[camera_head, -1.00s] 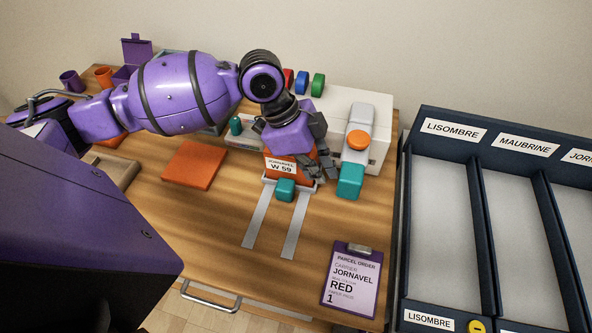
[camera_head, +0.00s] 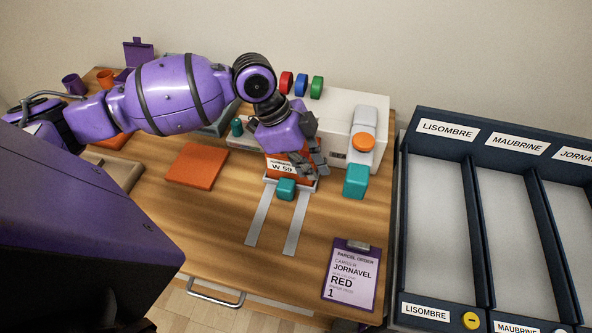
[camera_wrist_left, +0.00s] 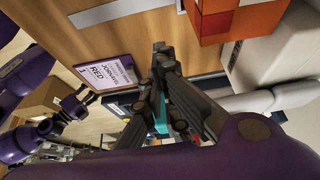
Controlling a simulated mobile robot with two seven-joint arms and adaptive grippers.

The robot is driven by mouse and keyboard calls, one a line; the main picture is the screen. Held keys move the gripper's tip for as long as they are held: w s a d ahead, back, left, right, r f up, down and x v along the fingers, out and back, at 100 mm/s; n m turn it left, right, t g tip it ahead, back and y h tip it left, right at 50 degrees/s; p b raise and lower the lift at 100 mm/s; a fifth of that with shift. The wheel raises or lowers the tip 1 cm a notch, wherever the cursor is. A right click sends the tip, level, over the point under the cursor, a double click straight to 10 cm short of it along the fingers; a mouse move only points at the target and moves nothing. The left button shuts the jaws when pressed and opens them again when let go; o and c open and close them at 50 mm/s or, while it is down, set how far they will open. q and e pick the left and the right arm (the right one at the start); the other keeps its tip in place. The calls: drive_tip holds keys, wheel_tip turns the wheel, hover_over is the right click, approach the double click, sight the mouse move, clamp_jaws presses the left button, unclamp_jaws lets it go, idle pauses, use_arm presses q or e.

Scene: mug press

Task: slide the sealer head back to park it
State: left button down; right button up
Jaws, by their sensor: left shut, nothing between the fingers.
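The sealer head (camera_head: 364,120) is a pale grey arm on top of the white machine (camera_head: 318,118), with an orange knob (camera_head: 363,141) and a teal grip (camera_head: 356,181) at its front end. My left gripper (camera_head: 319,170) is shut and empty, just left of the teal grip, with a small gap between them in the head view. It stands in front of an orange parcel (camera_head: 271,166) and hides part of it. In the left wrist view, the shut fingers (camera_wrist_left: 160,52) point upward and partly cover something teal (camera_wrist_left: 160,112).
A small teal block (camera_head: 286,189) stands at the parcel's front, above two grey rails (camera_head: 258,220). A clipboard (camera_head: 368,258) lies at the table's front right. A dark sorting rack (camera_head: 403,250) stands to the right. The wood around the rails is clear.

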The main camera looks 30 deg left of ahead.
use_arm(q)
wheel_tip(320, 180, up, 9)
drive_tip(key=p, duration=0.4)
drive_tip(key=shift+f, duration=0.15)
use_arm(e)
drive_tip(key=w+r+t, duration=0.1)
drive_tip(key=w+r, duration=0.3)
drive_tip(key=r, duration=0.1)
drive_tip(key=shift+d+r, duration=0.15)
drive_tip(key=shift+r, duration=0.25)
